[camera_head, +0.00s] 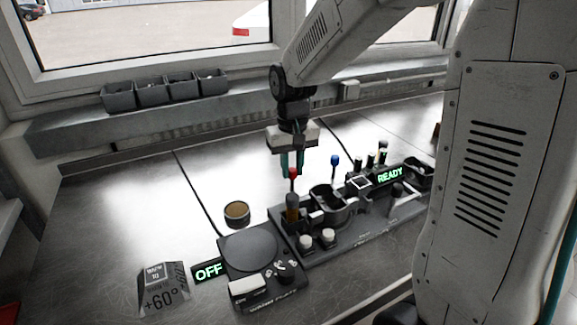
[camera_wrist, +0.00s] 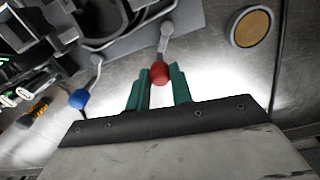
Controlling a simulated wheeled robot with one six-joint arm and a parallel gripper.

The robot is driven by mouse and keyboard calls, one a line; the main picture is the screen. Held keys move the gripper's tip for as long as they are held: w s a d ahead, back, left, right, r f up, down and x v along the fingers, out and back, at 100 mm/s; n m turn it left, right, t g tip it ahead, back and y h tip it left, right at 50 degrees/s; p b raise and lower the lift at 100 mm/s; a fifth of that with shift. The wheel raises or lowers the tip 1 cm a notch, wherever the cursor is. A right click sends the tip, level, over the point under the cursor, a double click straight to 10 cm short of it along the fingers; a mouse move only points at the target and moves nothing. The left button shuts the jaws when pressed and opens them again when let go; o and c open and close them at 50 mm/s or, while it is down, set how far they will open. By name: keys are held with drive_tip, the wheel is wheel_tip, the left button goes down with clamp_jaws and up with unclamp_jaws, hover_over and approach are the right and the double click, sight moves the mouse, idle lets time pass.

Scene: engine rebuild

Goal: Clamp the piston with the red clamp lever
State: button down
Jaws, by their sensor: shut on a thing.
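The red knob of the clamp lever (camera_head: 293,173) stands up at the left part of a dark fixture (camera_head: 366,222). In the wrist view the red knob (camera_wrist: 160,73) sits on a grey metal arm, between two teal fingers. My gripper (camera_head: 291,165) points down from above and is shut on this knob; the wrist view also shows my gripper (camera_wrist: 161,78). I cannot make out the piston for certain. A round brown-topped piece (camera_head: 237,212) stands apart on the table, left of the fixture; it also shows in the wrist view (camera_wrist: 251,27).
A blue-knobbed lever (camera_head: 335,160) stands right of the red one. A dark hotplate-like unit (camera_head: 248,247) with an "OFF" display (camera_head: 208,271) sits front left. Bins (camera_head: 150,93) line the window ledge. The table's left side is clear.

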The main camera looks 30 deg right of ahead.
drive_tip(key=shift+s+d+m, duration=0.15)
drive_tip(key=shift+m, duration=0.45)
drive_tip(key=c, duration=1.2)
unclamp_jaws()
drive_tip(key=shift+c, duration=0.2)
wheel_tip(320, 180, up, 8)
drive_tip(key=shift+f, duration=0.1)
